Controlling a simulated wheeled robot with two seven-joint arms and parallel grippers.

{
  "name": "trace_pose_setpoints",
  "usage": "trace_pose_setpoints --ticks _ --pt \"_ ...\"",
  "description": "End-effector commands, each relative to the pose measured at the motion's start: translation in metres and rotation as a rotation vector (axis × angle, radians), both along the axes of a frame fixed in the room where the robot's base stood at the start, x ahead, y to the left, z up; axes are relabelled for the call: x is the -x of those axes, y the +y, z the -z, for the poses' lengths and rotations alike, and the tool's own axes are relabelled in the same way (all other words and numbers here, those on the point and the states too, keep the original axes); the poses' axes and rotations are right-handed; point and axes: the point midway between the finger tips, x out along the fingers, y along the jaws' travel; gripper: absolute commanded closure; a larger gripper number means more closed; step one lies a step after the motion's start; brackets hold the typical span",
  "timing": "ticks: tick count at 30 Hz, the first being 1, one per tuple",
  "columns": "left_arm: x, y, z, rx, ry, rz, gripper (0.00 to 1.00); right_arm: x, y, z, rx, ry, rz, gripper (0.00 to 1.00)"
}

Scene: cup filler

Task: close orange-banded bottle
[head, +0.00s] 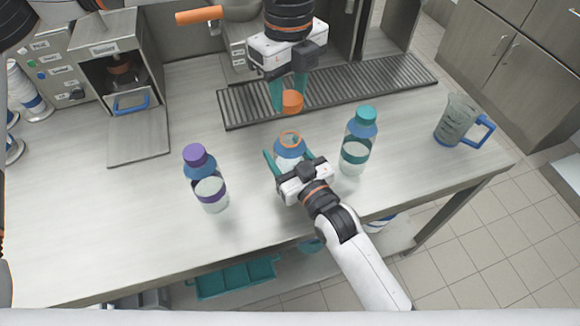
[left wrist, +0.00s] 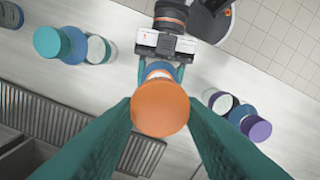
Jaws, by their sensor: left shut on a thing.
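The orange-banded bottle (head: 289,150) stands on the counter, uncapped, with an orange ring around its open mouth and a blue shoulder. My right gripper (head: 290,159) has its fingers on both sides of the bottle and looks shut on it; the lower bottle is hidden. My left gripper (head: 291,100) is shut on the orange cap (head: 292,102) and holds it above the bottle mouth, apart from it. In the left wrist view the cap (left wrist: 160,108) sits between the green fingertips and covers most of the bottle (left wrist: 160,67) beyond.
A purple-capped bottle (head: 206,180) stands to the left and a teal-capped bottle (head: 358,142) close to the right. A jug with a blue handle (head: 460,122) is at the far right. A slotted drip grate (head: 385,82) and a dispenser machine (head: 110,50) are behind. The front left counter is clear.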

Motion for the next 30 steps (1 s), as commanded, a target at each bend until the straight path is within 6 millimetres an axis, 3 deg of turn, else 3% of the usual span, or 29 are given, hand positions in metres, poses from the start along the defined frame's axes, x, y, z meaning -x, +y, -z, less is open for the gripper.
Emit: trace_pose_setpoints --ticks 1,5,10,19,30 --pt "0.0 0.0 0.0 0.0 0.0 0.0 0.85 0.0 0.0 0.0 0.0 0.0 0.0 0.61" --pt "0.0 0.0 0.0 0.0 0.0 0.0 0.85 0.0 0.0 0.0 0.0 0.0 0.0 0.8" --pt "0.0 0.0 0.009 0.0 0.003 0.0 0.85 0.0 0.0 0.0 0.0 0.0 0.0 0.8" --pt "0.001 0.0 0.049 -0.002 0.003 0.001 0.85 0.0 0.0 0.0 0.001 -0.001 0.0 0.8" --pt "0.0 0.0 0.05 -0.001 0.0 0.0 0.85 0.0 0.0 0.0 0.001 -0.001 0.0 0.8"
